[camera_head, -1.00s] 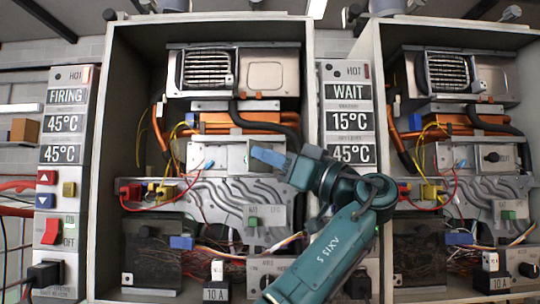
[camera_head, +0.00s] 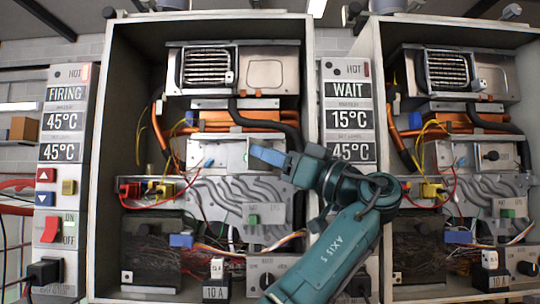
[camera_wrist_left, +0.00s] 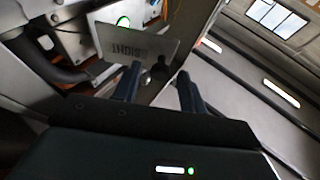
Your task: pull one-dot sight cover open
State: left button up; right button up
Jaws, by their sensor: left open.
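A grey sight cover (camera_wrist_left: 137,42) with upside-down lettering stands out from the heater in the left wrist view, with a dark round knob (camera_wrist_left: 160,74) near its edge. A lit green spot (camera_wrist_left: 123,22) shows behind it. My left gripper (camera_wrist_left: 158,84) is open, its two fingers near the knob; I cannot tell whether either touches it. In the head view the blue fingertips of my left gripper (camera_head: 266,155) are at the right part of the pale plate (camera_head: 222,154) in the left heater, hiding part of this area. No dot mark can be made out. My right gripper is not in view.
The heater's side wall (camera_head: 308,90) is close to the gripper's right. Wires and a blue connector (camera_head: 181,240) lie below. The status panel (camera_head: 347,120) reads WAIT. A second open heater (camera_head: 455,75) stands at the right.

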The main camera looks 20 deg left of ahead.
pick_arm(q)
jog(key=b+v, duration=0.1)
jog(key=v, duration=1.1)
jog(key=shift+d, duration=0.25)
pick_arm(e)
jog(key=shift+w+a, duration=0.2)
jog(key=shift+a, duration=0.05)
pick_arm(q)
jog(key=shift+f, duration=0.1)
